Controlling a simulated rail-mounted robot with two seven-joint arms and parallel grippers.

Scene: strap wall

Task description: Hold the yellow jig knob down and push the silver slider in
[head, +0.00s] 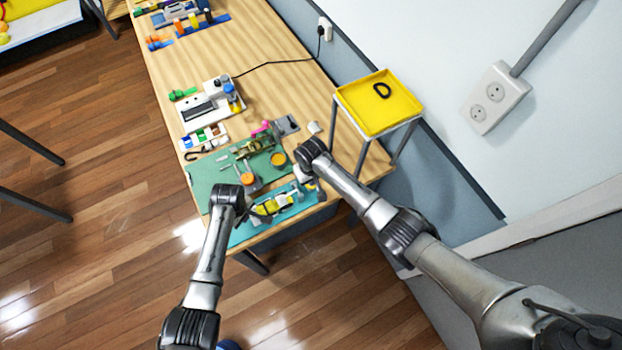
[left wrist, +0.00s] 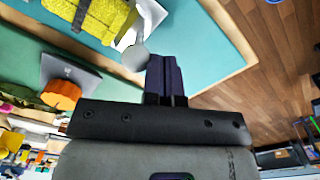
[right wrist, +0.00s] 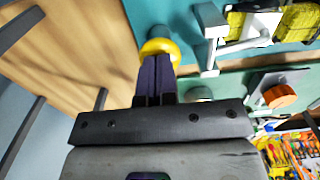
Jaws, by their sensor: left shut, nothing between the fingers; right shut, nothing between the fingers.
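The yellow jig knob (right wrist: 160,48) is a round knob at the fingertips of my right gripper (right wrist: 155,72) in the right wrist view. The shut fingers overlap its near edge; whether they press it I cannot tell. A silver round end (left wrist: 135,58), seemingly the slider's, is just beside the tips of my left gripper (left wrist: 162,65), which is shut and empty. Contact there is unclear. A yellow strapped bundle (left wrist: 85,15) lies in the jig on the teal mat, and shows in the head view (head: 270,207). A silver bracket (right wrist: 210,35) stands between bundle and knob.
An orange knob on a grey fixture (head: 249,178) stands on the green mat (head: 205,173) behind the jig. A yellow tray (head: 365,115) on legs stands right of it. Tools and small parts crowd the table farther back. The table's front edge is close.

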